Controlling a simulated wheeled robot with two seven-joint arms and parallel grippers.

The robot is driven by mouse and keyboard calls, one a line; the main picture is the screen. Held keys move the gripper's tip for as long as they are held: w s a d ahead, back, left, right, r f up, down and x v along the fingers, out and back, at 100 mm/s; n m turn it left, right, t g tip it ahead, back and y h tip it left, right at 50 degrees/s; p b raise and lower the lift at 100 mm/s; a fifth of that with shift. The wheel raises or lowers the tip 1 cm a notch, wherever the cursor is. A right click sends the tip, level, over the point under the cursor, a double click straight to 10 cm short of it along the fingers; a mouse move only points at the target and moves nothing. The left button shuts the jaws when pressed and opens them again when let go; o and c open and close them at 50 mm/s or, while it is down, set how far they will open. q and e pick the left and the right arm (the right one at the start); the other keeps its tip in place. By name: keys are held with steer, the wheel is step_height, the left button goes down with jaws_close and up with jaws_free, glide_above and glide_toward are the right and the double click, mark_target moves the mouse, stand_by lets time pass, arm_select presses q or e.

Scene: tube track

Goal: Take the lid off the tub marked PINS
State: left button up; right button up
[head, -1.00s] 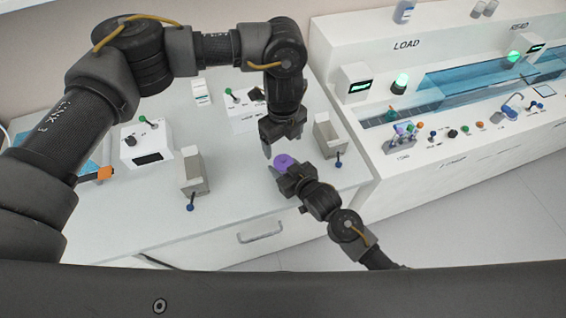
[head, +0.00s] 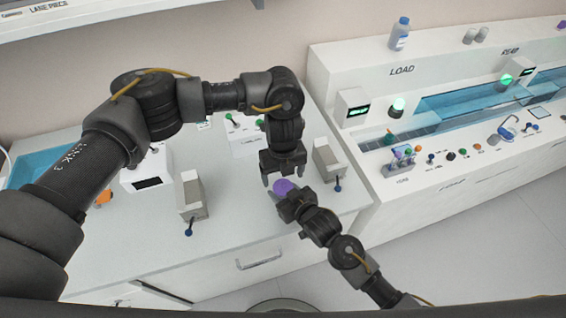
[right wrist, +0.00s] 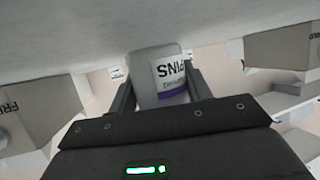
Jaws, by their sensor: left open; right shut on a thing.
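The tub marked PINS shows in the right wrist view (right wrist: 158,95), upside down in the picture, its white label cut by a purple band. Its purple lid (head: 284,186) shows from above in the head view, near the front edge of the counter. My right gripper (head: 291,201) is shut on the tub, with a finger on each side of its body. My left gripper (head: 283,177) is open, pointing down just over the purple lid. Whether its fingers touch the lid I cannot tell. The tub's body is mostly hidden by the grippers in the head view.
Grey bins with blue-knobbed levers stand left (head: 193,197) and right (head: 327,160) of the grippers on the white counter (head: 235,225). White boxes with green knobs stand behind. The LOAD machine (head: 360,150) is at the right, with a small tube rack (head: 400,160).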

mark_target(283, 183)
arm_select(q)
steer(key=shift+f, duration=2)
steer(key=c, duration=1.2)
steer(key=shift+r, duration=0.25)
steer(key=shift+r, duration=0.9)
steer(key=shift+r, duration=0.1)
